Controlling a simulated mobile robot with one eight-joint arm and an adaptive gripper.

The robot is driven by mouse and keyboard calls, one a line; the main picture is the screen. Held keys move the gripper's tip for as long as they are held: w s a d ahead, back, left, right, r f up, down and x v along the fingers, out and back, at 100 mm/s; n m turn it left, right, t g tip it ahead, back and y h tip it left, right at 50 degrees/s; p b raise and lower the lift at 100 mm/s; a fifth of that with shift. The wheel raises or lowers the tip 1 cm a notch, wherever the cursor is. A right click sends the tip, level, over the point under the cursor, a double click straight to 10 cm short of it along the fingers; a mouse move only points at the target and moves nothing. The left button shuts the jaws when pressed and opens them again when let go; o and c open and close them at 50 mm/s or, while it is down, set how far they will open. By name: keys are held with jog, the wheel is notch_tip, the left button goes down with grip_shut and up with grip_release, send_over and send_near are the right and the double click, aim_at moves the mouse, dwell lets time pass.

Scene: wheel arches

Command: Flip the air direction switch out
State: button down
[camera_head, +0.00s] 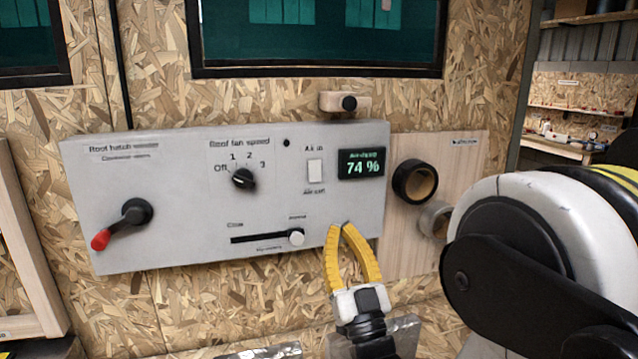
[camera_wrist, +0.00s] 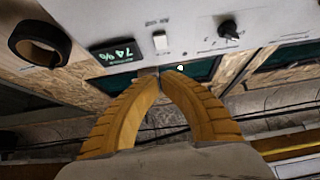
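The air direction switch (camera_head: 315,171) is a small white rocker on the grey panel (camera_head: 190,225), between the labels "Air in" above and "Air out" below. I cannot tell which way it is tipped. It also shows in the wrist view (camera_wrist: 160,40), where the panel appears upside down. My gripper (camera_head: 341,226) has yellow fingers whose tips meet, with nothing between them. In the head view the tips are below and slightly right of the switch, in front of the panel's lower right part. In the wrist view the gripper (camera_wrist: 160,72) points toward the panel, apart from the switch.
Right of the switch is a display (camera_head: 361,163) reading 74 %. Left are a fan speed knob (camera_head: 243,179) and a red-tipped hatch lever (camera_head: 121,222). A slider knob (camera_head: 296,237) sits below.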

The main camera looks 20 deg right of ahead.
aim_at(319, 176)
jog(key=shift+r, duration=0.1)
jog(key=x, duration=0.4)
jog(key=w+f+x, duration=0.1)
jog(key=x, duration=0.3)
jog(key=f+x, duration=0.1)
jog(key=x, duration=0.3)
jog(key=shift+w, duration=0.7)
jog(key=shift+w+f+b, duration=0.25)
jog(key=shift+w+b, duration=0.1)
jog(key=shift+w, duration=0.3)
jog(key=shift+s, duration=0.2)
